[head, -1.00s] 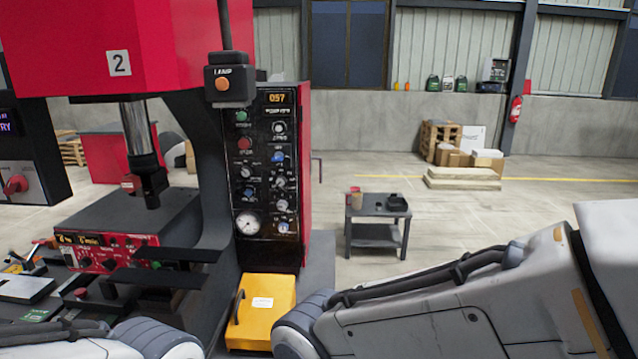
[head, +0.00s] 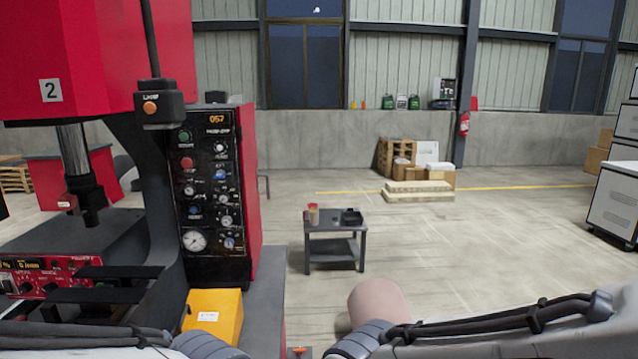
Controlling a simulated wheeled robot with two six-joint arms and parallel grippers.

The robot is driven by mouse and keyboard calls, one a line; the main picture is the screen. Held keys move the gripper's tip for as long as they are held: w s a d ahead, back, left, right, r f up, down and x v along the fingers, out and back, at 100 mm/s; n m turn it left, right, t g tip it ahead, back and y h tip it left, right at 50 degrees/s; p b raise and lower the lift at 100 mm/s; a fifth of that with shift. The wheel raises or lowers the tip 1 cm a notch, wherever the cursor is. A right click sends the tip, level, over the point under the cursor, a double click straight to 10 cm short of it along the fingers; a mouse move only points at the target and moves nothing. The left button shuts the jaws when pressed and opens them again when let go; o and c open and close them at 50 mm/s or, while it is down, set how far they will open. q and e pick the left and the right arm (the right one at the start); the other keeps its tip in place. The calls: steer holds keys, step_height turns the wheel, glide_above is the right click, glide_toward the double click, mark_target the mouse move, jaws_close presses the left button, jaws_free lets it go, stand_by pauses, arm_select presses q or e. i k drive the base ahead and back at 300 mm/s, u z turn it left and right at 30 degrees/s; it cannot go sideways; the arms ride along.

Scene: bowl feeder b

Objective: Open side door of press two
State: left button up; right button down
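Press two (head: 98,55) stands at the left of the head view, red with a "2" plate. Its black control panel (head: 208,200) with knobs and a gauge faces me. The red side face (head: 249,190) of the panel cabinet shows as a narrow strip on the right. I cannot make out the side door or whether it is open. Parts of both my arms show along the bottom edge. Neither gripper is in view.
A yellow box (head: 213,312) sits below the panel. A small grey table (head: 335,243) with a few items stands to the right of the press. Pallets and boxes (head: 418,185) lie further back. A white cabinet (head: 614,200) stands at the right edge. Much of the floor between is free.

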mark_target(245, 113)
steer(key=z, duration=0.4)
steer(key=i, duration=1.35)
steer(key=u, duration=0.9)
steer(key=k, duration=0.5)
steer(key=z, duration=1.9)
steer(key=i, duration=1.7)
steer(key=u, duration=2.25)
